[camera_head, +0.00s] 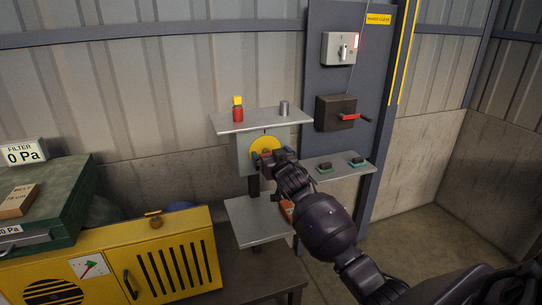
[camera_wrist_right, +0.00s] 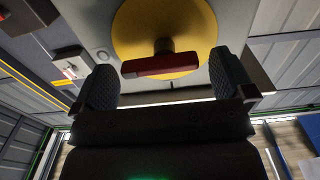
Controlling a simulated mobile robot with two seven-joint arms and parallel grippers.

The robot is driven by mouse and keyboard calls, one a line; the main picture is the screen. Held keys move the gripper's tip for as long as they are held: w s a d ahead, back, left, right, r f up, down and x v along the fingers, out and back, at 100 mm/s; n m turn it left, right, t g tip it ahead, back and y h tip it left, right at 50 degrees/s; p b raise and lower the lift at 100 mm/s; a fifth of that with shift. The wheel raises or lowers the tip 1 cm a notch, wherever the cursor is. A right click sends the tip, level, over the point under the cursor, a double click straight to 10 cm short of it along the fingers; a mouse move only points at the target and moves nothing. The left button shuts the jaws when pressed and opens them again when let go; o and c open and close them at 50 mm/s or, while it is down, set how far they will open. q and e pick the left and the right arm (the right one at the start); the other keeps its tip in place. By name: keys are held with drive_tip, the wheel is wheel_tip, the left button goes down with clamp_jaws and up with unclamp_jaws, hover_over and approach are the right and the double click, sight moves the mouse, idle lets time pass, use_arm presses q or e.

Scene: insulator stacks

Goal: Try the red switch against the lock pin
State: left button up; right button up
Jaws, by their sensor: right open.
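The red switch (camera_wrist_right: 160,66) is a bar handle on a round yellow plate (camera_wrist_right: 185,22) in the right wrist view. It lies crosswise, between and just ahead of my right gripper's fingertips (camera_wrist_right: 163,75). The fingers are apart, one on each side of the bar, and no contact shows. In the head view the yellow plate (camera_head: 262,142) is on a grey upright panel, and my right gripper (camera_head: 270,156) is in front of it, hiding most of the switch. I cannot make out a lock pin at the switch. My left gripper is not in view.
Above the plate, a shelf (camera_head: 262,121) holds a red-and-yellow piece (camera_head: 238,110) and a metal cylinder (camera_head: 284,108). Lower shelves flank my arm. A yellow cabinet (camera_head: 150,262) stands left.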

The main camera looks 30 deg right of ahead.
drive_tip(key=shift+w+d, duration=0.1)
drive_tip(key=shift+w, duration=0.15)
drive_tip(key=shift+c, duration=0.3)
drive_tip(key=c, duration=0.8)
drive_tip(key=shift+r+n+p, duration=0.1)
drive_tip(key=shift+n+p, duration=0.3)
drive_tip(key=shift+n, duration=0.4)
drive_tip(key=o, duration=0.9)
drive_tip(key=shift+c, duration=0.2)
drive_tip(key=shift+s, duration=0.15)
